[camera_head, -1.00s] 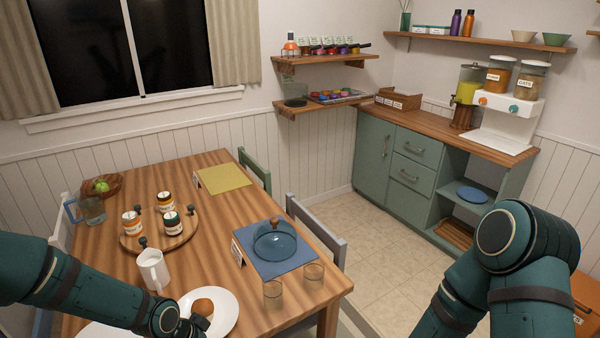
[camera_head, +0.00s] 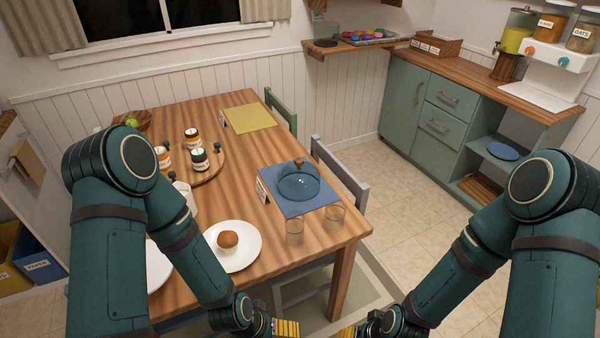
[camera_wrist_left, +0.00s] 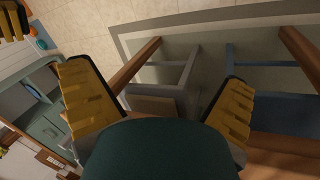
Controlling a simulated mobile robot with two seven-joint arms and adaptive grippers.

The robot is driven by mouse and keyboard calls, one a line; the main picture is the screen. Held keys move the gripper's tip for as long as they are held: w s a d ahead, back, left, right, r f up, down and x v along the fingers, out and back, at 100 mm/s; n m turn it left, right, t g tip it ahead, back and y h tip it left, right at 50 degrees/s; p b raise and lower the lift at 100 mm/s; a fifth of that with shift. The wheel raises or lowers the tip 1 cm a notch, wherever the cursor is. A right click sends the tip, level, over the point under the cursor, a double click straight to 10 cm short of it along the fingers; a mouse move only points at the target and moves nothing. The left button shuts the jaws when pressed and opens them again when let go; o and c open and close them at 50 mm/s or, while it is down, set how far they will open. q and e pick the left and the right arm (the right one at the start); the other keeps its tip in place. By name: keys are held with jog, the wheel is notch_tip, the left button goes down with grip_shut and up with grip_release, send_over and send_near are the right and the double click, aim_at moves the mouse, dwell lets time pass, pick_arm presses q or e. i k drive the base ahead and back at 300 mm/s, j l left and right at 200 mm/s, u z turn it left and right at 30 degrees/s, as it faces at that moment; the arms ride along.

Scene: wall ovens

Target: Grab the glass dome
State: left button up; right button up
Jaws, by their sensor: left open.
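The glass dome (camera_head: 299,184) is a low, blue-tinted clear cover with a round wooden knob. It sits on the blue placemat (camera_head: 276,202) at the right side of the wooden table. My left gripper (camera_head: 284,327) is at the bottom edge of the head view, in front of the table and apart from the dome. In the left wrist view its yellow fingers (camera_wrist_left: 157,78) are spread with nothing between them. My right gripper (camera_head: 349,331) is cut off by the bottom edge of the head view, so its opening is unclear. The left wrist view does not show the dome.
A white plate (camera_head: 247,254) with a bun (camera_head: 228,240) lies to the left. A round board (camera_head: 207,172) holds jars. A grey chair (camera_head: 345,168) stands at the table's right side.

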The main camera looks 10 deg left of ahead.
aim_at(299, 179)
jog(key=i+l, duration=0.3)
jog(key=l, duration=0.15)
jog(key=i+l+u, duration=0.1)
jog(key=i+l, duration=0.2)
jog(key=l, duration=0.15)
